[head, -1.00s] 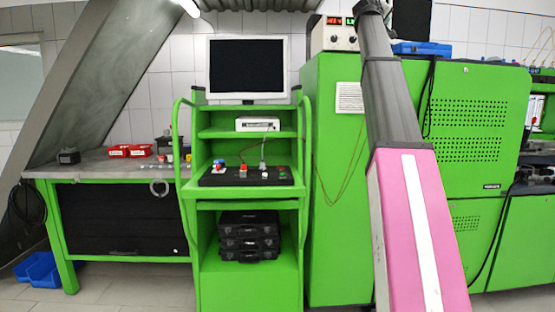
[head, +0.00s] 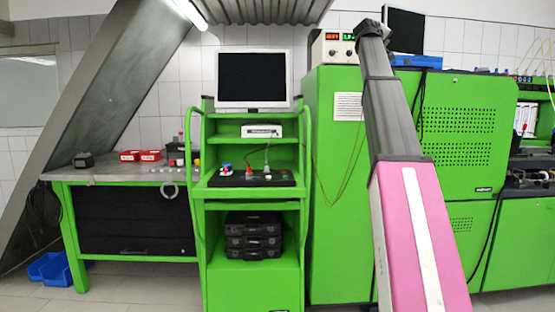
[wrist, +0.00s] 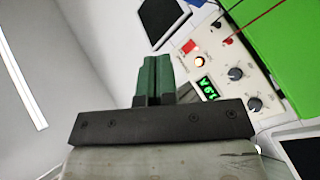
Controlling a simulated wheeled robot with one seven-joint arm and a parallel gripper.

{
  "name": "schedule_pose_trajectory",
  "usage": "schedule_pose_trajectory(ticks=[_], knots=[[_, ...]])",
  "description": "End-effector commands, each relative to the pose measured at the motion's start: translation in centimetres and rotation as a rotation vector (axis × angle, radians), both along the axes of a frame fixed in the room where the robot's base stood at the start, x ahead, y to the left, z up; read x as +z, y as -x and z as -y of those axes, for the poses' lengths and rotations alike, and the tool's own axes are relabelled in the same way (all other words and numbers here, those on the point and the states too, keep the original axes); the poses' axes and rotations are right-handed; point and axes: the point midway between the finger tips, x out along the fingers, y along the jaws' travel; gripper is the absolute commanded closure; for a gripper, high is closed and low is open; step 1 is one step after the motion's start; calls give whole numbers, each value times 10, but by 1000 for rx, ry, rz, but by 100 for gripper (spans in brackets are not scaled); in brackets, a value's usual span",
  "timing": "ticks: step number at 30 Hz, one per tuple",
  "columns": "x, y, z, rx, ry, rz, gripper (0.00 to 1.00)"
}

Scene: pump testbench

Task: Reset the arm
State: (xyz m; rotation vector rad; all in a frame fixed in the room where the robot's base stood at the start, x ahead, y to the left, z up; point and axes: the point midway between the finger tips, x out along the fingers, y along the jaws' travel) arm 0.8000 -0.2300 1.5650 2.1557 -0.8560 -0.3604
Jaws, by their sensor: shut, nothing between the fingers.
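My gripper (wrist: 160,80) shows in the wrist view, with its two green fingers side by side and closed, nothing held between them. Beyond it in the wrist view is a white instrument panel (wrist: 248,85) with knobs, a lit green display and red and black leads. In the head view, my pink and grey arm rises on the right, in front of the green cabinet (head: 335,200). The gripper itself is not seen in the head view.
A green cart (head: 250,285) with a monitor (head: 252,79) and black cases (head: 253,240) stands in the middle. A power supply (head: 333,47) sits on the cabinet. Floor shows at lower left.

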Motion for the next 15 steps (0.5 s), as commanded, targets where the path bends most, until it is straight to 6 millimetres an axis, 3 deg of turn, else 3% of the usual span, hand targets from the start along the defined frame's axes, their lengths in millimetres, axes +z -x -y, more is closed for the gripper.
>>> schedule_pose_trajectory(ticks=[8,11,15], knots=[[-73,-19,-8,25,-64,-54,100],[-111,-27,-12,36,-97,-83,100],[-185,-38,-21,57,-163,-141,100]])
